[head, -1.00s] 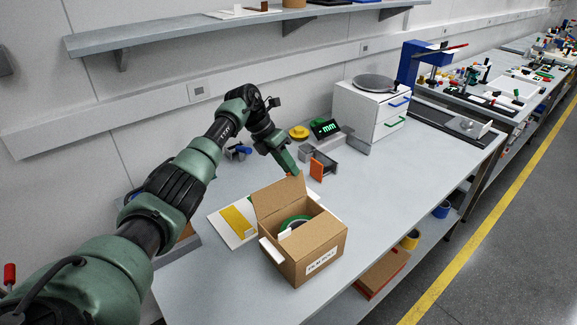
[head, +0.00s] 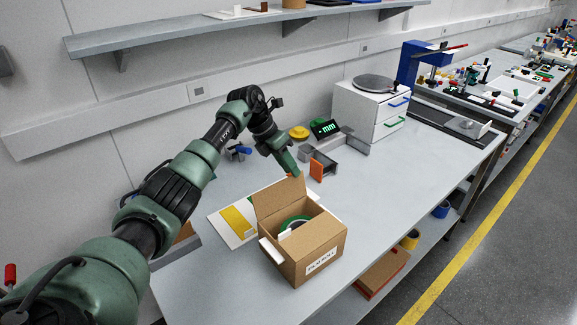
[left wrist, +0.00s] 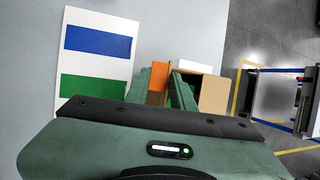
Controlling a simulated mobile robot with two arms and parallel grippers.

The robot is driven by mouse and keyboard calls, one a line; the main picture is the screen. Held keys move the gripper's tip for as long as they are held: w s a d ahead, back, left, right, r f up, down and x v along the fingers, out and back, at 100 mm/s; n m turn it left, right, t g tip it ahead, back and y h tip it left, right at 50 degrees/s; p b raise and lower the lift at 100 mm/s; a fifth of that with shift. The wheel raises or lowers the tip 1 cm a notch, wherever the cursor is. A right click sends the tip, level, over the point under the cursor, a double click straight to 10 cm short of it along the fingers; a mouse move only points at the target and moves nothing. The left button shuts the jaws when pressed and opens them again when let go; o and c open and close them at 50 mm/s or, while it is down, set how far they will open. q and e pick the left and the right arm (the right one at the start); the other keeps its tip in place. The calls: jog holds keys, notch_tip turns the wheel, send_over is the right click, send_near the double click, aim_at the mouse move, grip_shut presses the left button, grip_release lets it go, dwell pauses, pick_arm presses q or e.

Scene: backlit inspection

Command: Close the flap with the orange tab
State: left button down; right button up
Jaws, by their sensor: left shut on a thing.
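A brown cardboard box (head: 318,250) with a white label stands on the bench; it also shows in the left wrist view (left wrist: 213,94). Its back flap (head: 279,198) stands up, raised off the opening. A green ring-shaped roll (head: 293,222) lies inside. My left gripper (head: 296,174) is at the top edge of that flap, its tips partly hidden behind it. In the left wrist view, the orange tab (left wrist: 157,72) shows at my left gripper's fingers (left wrist: 172,82), which are shut on the flap. A front side flap (head: 271,250) with white on it hangs open. My right gripper is out of view.
A white card with coloured stripes (head: 222,228) lies left of the box; it also shows in the left wrist view (left wrist: 96,95). Behind stand a grey holder with an orange plate (head: 317,170), a green display (head: 325,127) and a white drawer unit (head: 360,112). Bench right of the box is clear.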

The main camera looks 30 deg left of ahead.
pick_arm(q)
jog(key=shift+s+d+r+t+y+p, duration=0.25)
jog(key=shift+s+d+t+y+p, duration=0.05)
jog(key=shift+d+y, duration=0.35)
jog(key=shift+s+d+r+m+y, duration=0.1)
jog(key=shift+s+d+m+y, duration=0.1)
jog(key=shift+d+m+y, duration=0.3)
jog(key=shift+s+d+t+y+b, duration=0.25)
jog(key=shift+d+t+y+b, duration=0.25)
jog(key=shift+d+y, duration=0.2)
jog(key=shift+s+d+t+y+b, duration=0.2)
jog(key=shift+d+y+b, duration=0.25)
jog(key=shift+y+b, duration=0.05)
jog(key=shift+s+d+t+y+b, duration=0.2)
jog(key=shift+d+y+b, duration=0.25)
jog(key=shift+b, duration=0.05)
jog(key=c, duration=1.2)
grip_release()
jog(key=shift+c, duration=0.2)
